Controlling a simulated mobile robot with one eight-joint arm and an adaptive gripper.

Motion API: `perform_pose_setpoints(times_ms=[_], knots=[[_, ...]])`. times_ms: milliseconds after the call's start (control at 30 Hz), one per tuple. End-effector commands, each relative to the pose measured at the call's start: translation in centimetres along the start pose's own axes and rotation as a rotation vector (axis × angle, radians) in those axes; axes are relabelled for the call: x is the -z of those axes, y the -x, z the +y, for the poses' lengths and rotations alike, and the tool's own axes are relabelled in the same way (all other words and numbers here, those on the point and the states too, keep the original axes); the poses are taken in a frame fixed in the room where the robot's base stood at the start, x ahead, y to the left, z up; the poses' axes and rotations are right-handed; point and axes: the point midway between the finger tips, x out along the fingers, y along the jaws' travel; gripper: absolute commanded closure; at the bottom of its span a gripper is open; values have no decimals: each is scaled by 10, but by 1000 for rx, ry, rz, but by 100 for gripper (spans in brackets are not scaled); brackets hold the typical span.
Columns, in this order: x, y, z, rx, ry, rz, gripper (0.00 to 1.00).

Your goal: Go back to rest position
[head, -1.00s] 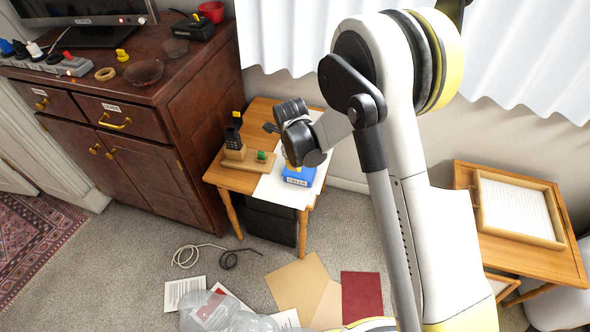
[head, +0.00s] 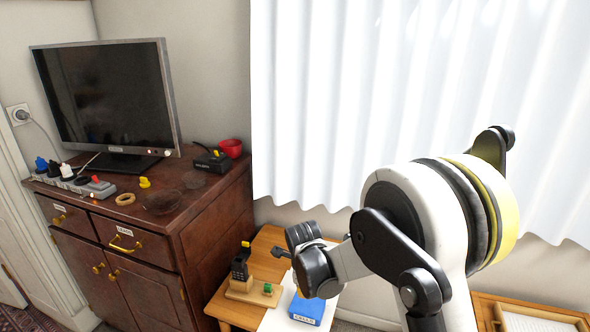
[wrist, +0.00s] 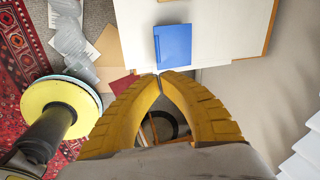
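My gripper shows in the wrist view (wrist: 158,76) with its two yellow fingers brought together at the tips and nothing between them. In the head view, my arm folds in front of the curtain, and its dark wrist end hangs over the small wooden table; the fingers are hidden there. A blue box labelled CELLS (head: 306,309) lies on a white sheet on that table, beside and below my wrist. In the wrist view the blue box (wrist: 173,45) lies beyond the fingertips, apart from them.
A wooden stand with a black handset (head: 240,265) is on the small table (head: 268,240). A dark cabinet (head: 215,220) with a monitor (head: 110,95) stands left. A wooden tray (head: 540,318) is at lower right. Papers and a patterned rug (wrist: 28,75) cover some floor.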

Motion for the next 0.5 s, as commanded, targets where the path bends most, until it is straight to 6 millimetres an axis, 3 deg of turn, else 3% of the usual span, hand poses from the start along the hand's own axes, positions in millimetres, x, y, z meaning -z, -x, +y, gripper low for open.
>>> perform_pose_setpoints(times_ms=[267, 500], knots=[[67, 126, 5, 101, 492, -40, 100], [128, 207, 46, 220, 964, -10, 100]])
